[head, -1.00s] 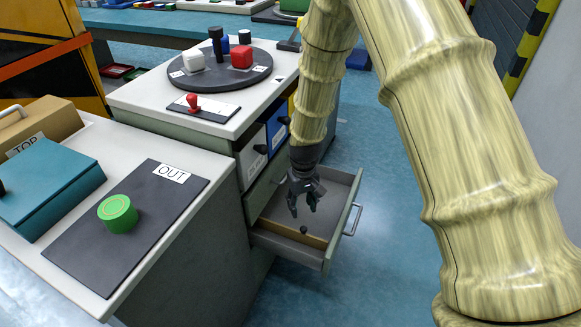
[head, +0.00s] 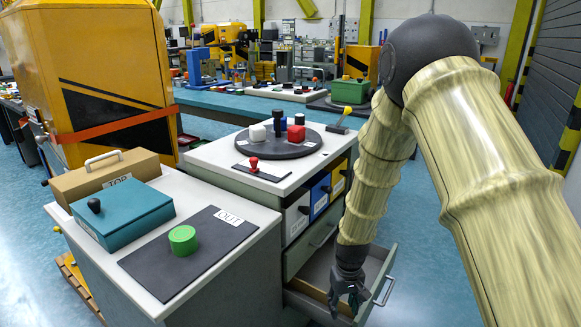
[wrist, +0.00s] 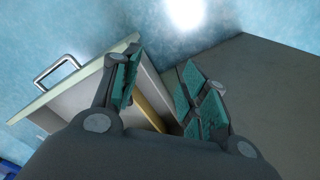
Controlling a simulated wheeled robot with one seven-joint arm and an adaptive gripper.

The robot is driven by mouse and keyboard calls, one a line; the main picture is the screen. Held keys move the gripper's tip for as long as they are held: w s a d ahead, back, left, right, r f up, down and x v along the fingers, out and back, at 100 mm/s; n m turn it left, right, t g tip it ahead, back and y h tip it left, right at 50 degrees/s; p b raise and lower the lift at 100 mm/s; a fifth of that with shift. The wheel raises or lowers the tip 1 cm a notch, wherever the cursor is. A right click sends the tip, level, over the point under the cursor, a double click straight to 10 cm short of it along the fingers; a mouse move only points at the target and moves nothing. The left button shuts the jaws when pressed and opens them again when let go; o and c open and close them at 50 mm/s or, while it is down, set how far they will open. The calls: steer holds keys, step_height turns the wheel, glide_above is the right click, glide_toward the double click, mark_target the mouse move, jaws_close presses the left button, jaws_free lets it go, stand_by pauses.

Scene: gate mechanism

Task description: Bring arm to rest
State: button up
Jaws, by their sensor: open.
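My gripper (head: 345,304) hangs at the end of my arm, fingers downward, over the open drawer (head: 377,287) of the grey cabinet. Its fingers are apart and nothing shows between them. In the wrist view my gripper (wrist: 161,62) shows two teal-padded fingers spread apart. The drawer's pale front with its bar handle (wrist: 55,70) lies to their left there. A wooden strip shows behind the fingers. I cannot tell how far the fingertips are above the drawer floor. The arm covers part of the drawer.
A round dark turntable (head: 279,142) with blocks and a red-knobbed plate (head: 263,172) are on the cabinet top. The left counter holds a green cylinder (head: 182,240) on a dark OUT mat (head: 214,250), a teal box (head: 122,212) and a tan case (head: 105,178). Blue floor is clear right of the drawer.

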steer(key=s+d+f, duration=0.3)
steer(key=s+f, duration=0.6)
steer(key=f, duration=0.1)
steer(key=s+d+f+m, duration=0.1)
steer(key=s+d+f, duration=0.15)
steer(key=s, duration=0.75)
steer(key=s+d+f+m, duration=0.1)
steer(key=s+f, duration=0.3)
steer(key=s, duration=0.5)
steer(key=s+d+f+m, duration=0.1)
steer(key=s+f, duration=0.2)
steer(key=s, duration=0.7)
step_height(320, 180, up, 18)
steer(key=p, duration=1.7)
steer(key=shift+w, duration=0.4)
